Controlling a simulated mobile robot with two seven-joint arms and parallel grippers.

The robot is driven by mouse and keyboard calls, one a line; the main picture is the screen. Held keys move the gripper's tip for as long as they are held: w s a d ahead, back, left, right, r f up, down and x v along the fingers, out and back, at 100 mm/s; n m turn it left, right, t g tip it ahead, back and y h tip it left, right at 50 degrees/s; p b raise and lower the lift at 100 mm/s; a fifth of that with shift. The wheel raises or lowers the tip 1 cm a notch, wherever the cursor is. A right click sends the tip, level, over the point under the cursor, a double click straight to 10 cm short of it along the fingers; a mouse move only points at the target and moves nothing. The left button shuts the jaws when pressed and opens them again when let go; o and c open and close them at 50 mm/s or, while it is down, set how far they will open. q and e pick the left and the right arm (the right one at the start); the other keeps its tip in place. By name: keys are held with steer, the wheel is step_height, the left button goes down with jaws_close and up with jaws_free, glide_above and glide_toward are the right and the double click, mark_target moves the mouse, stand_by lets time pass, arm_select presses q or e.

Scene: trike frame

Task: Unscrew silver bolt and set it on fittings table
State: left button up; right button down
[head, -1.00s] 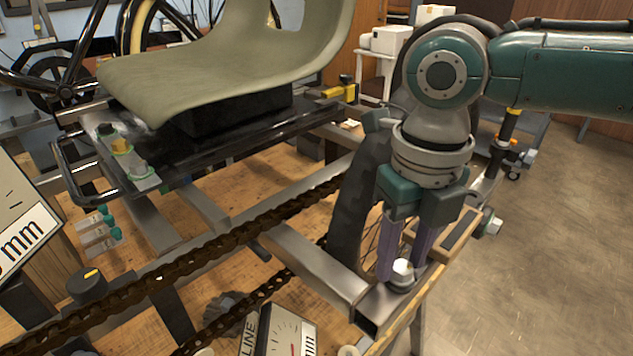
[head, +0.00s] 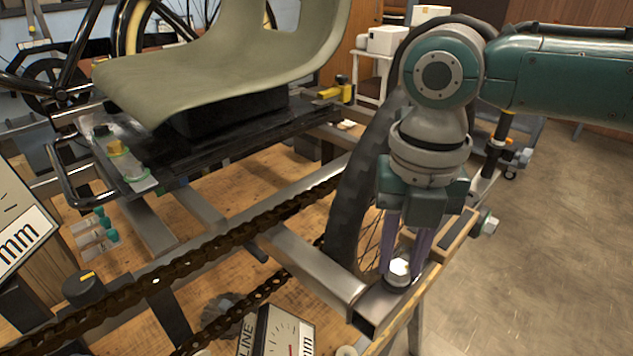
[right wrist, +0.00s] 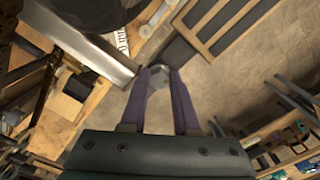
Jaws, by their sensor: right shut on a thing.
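The silver bolt (head: 399,268) has a bright hex head and a dark collar under it. It stands upright at the end of a grey square-tube frame member (head: 315,275). My right gripper (head: 402,262) points down from above, its purple fingers shut on the bolt head. The right wrist view shows the bolt head (right wrist: 160,79) between the fingertips. Whether the thread is still in the tube is hidden. My left gripper is not in view. I cannot tell which surface is the fittings table.
A black tyre (head: 352,205) stands close behind my right gripper. A rusty chain (head: 215,243) runs along the frame, and a dial gauge (head: 285,335) sits in front. A grey-green seat (head: 215,75) is at upper left. Open floor (head: 560,260) lies to the right.

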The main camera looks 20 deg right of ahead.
steer(key=n, duration=0.5)
steer(key=shift+n, duration=0.4)
steer(key=n, duration=0.6)
steer(key=shift+a, duration=0.2)
steer(key=c, duration=0.9)
jaws_free()
